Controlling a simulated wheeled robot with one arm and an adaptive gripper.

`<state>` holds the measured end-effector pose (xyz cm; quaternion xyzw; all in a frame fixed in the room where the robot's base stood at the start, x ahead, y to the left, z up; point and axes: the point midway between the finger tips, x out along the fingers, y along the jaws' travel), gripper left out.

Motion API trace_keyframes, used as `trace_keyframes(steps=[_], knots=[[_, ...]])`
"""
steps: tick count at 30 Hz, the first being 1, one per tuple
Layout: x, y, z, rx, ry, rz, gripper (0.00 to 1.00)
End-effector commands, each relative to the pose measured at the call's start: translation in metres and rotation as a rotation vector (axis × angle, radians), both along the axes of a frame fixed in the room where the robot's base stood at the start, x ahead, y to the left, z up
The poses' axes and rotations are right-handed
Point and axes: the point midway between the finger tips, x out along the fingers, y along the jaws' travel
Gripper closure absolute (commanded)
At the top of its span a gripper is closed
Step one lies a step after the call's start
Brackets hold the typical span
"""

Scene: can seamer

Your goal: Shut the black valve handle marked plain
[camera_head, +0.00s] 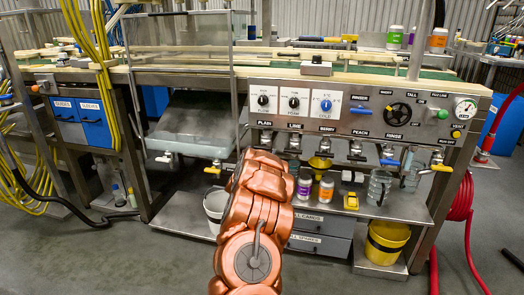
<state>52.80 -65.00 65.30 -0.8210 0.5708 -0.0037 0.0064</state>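The label "PLAIN" (264,124) is on the lower edge of the grey steel panel, at the left end of a row of valves. The plain valve (266,138) is just under it, small and dark, with its lower part hidden behind my copper-coloured arm. I cannot tell how its black handle is turned. My arm rises from the bottom middle of the picture and ends just below this valve in the picture. My gripper does not show; the arm's own links hide that area.
More valves hang to the right, including a blue-handled one (389,162) and a yellow-handled one (441,168). Jars and bottles stand on the shelf (345,212) below. A yellow bucket (385,240) stands at the lower right. The floor in front is mostly clear.

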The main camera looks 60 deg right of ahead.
Motion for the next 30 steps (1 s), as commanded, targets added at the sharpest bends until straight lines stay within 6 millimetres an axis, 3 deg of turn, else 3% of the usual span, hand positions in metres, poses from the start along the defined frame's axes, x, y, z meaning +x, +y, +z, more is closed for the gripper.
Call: trace_keyframes(steps=[24,30], knots=[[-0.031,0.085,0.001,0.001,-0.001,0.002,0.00],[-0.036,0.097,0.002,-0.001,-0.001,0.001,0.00]])
